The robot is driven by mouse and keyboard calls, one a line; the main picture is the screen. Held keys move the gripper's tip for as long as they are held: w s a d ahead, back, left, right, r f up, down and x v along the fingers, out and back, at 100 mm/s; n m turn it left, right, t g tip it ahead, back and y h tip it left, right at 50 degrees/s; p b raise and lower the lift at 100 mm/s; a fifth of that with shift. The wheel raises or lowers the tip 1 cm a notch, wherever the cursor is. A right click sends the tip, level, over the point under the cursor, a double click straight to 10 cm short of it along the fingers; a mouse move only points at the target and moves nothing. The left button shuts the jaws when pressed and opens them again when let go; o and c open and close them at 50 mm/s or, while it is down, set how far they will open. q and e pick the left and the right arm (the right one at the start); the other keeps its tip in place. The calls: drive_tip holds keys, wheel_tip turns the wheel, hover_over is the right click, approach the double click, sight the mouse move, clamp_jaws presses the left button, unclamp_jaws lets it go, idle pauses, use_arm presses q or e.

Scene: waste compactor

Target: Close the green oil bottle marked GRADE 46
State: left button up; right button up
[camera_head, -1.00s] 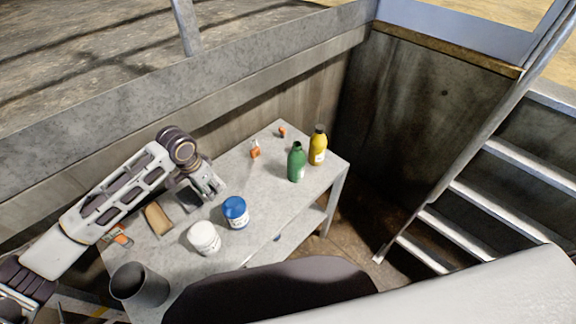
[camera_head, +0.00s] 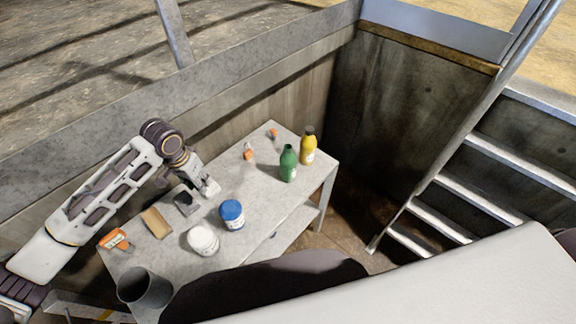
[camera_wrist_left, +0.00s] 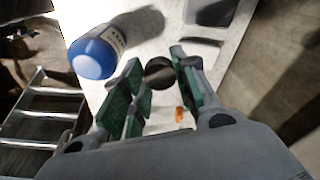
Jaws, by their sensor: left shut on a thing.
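The green oil bottle (camera_head: 288,164) stands upright towards the far right of the table, beside a yellow bottle (camera_head: 308,147) with a dark top. Its neck looks open, with no cap visible on it; its label is too small to read. My left gripper (camera_head: 210,189) is over the table, left of the green bottle and behind the blue-lidded jar (camera_head: 232,215). In the left wrist view its green-padded fingers are shut on a round black cap (camera_wrist_left: 159,72). The blue-lidded jar also shows there (camera_wrist_left: 93,56). My right gripper is not in view.
A white jar (camera_head: 202,240), a grey cup (camera_head: 145,290), a brown block (camera_head: 156,222), a dark flat item (camera_head: 186,204) and orange items (camera_head: 113,239) (camera_head: 248,153) (camera_head: 273,133) are on the table (camera_head: 262,180). A wall runs behind it; metal stairs (camera_head: 450,190) are at the right.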

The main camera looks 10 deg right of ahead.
use_arm(q)
drive_tip(key=shift+w+a+r+n, duration=0.15)
drive_tip(key=shift+a+n, duration=0.1)
drive_tip(key=shift+n, duration=0.55)
drive_tip(key=shift+w+a+r+n, duration=0.1)
drive_tip(key=shift+a+r+n, duration=0.1)
drive_tip(key=shift+r+n, duration=0.2)
drive_tip(key=s+a+f+n+b, duration=0.4)
drive_tip(key=a+f+b, duration=0.1)
drive_tip(key=f, duration=0.3)
wheel_tip(320, 180, up, 8)
drive_tip(key=p, duration=0.7)
drive_tip(key=shift+w+r+y, duration=0.15)
drive_tip(key=shift+r+y, duration=0.05)
drive_tip(key=shift+y, duration=0.2)
drive_tip(key=shift+r+p, duration=0.55)
drive_tip(key=shift+p, duration=0.25)
